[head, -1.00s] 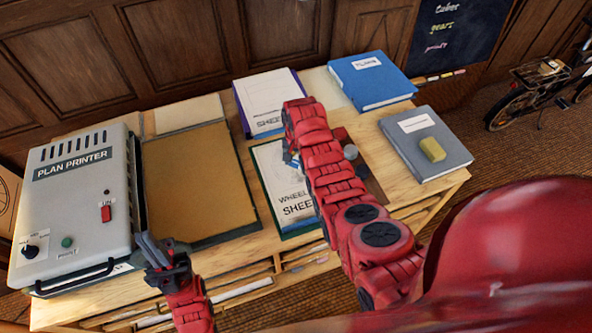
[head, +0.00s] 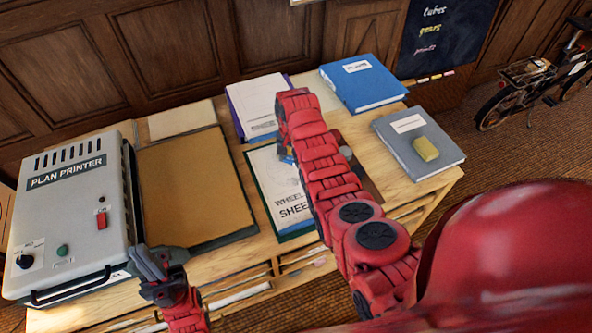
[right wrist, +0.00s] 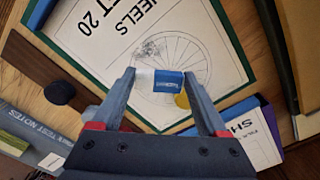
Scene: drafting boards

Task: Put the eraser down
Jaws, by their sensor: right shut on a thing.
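The eraser (right wrist: 168,82), a white block with a blue sleeve, is between the fingertips of my right gripper (right wrist: 168,88) in the right wrist view. The gripper is shut on it. The eraser is over the wheel drawing on a green-edged sheet (right wrist: 150,25); whether it touches the paper I cannot tell. In the head view, my right arm mostly hides this gripper and the eraser above the sheet (head: 291,212). My left gripper (head: 152,262) is low at the left, by the printer's front corner; its finger gap is unclear.
A plan printer (head: 70,215) and a tan board (head: 190,188) fill the desk's left. A purple-edged folder (head: 258,105), a blue book (head: 362,82) and a grey book (head: 400,150) bearing a yellow block (head: 425,148) surround the sheet. A dark knob (right wrist: 60,92) stands beside it.

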